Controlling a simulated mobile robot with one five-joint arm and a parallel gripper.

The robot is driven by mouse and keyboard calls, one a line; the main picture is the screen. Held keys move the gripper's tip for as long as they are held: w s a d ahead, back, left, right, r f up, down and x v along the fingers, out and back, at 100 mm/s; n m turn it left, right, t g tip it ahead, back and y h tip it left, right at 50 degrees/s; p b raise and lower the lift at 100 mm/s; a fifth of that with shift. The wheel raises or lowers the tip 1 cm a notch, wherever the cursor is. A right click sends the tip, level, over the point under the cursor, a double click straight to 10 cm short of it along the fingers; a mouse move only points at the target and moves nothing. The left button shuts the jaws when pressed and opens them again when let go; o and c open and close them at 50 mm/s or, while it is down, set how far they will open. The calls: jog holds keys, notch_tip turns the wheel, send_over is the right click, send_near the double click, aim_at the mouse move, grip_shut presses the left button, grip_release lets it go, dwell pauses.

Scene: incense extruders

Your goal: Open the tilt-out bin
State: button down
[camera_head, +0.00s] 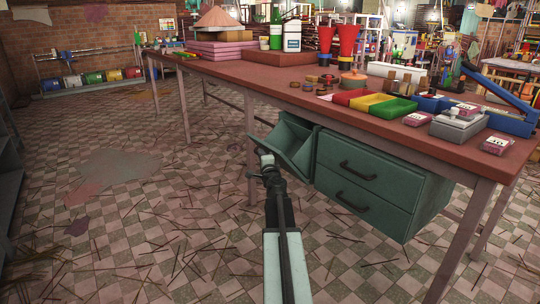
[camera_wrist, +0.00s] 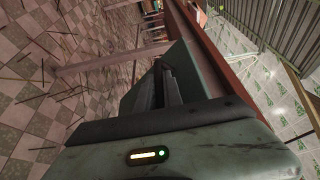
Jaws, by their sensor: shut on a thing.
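The green tilt-out bin (camera_head: 297,148) hangs under the front of the red-topped workbench (camera_head: 250,75), left of the drawers. It is tilted outward, and its hollow inside shows from above. My gripper (camera_head: 266,160) is at the bin's front left side, shut on it. The exact part between the fingers is hidden in the head view. In the wrist view my gripper (camera_wrist: 168,88) reaches to the bin's green panel (camera_wrist: 200,78), beside the red bench edge.
Two green drawers with dark handles (camera_head: 358,171) are closed right of the bin. Bench legs (camera_head: 187,115) stand at the left and right. Colored trays (camera_head: 375,103), bottles and boxes stand on the bench. The checkered floor (camera_head: 140,210) at left has scattered sticks.

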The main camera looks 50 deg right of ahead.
jog(key=shift+w+a+f, duration=0.15)
jog(key=shift+a+f, duration=0.1)
jog(key=shift+a, duration=0.05)
jog(key=c, duration=1.5)
grip_release()
jog(key=v, duration=0.8)
jog(key=shift+d, duration=0.1)
